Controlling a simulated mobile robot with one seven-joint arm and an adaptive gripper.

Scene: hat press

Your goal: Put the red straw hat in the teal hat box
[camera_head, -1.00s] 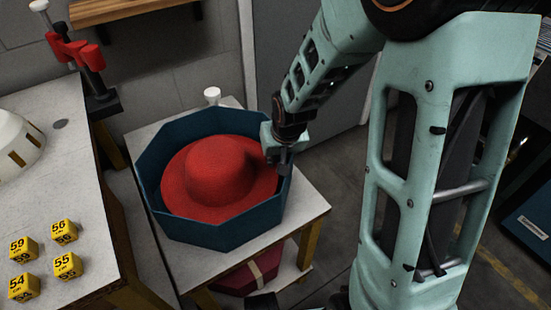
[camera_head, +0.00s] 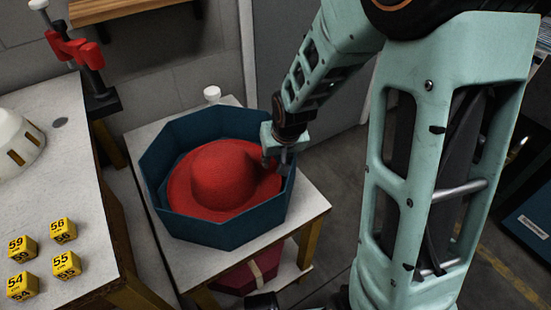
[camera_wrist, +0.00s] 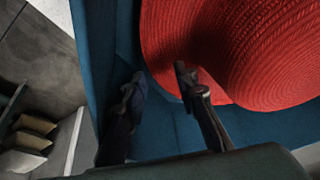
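The red straw hat (camera_head: 222,170) lies crown up inside the teal hat box (camera_head: 215,232), with its brim below the box's rim. The box is open and eight-sided. My gripper (camera_head: 277,160) is at the box's right side, fingers pointing down inside the rim. In the wrist view my gripper (camera_wrist: 160,82) has its two fingers apart, beside the edge of the hat (camera_wrist: 240,50). One finger overlaps the brim in the picture; the other is over the box (camera_wrist: 95,50). I cannot tell whether either touches the hat.
The box stands on a small white-topped table (camera_head: 308,205). A dark red box (camera_head: 245,278) with a pale band sits on its lower shelf. At left, a workbench (camera_head: 60,180) holds several yellow numbered cubes (camera_head: 62,230) and a white dome (camera_head: 15,140).

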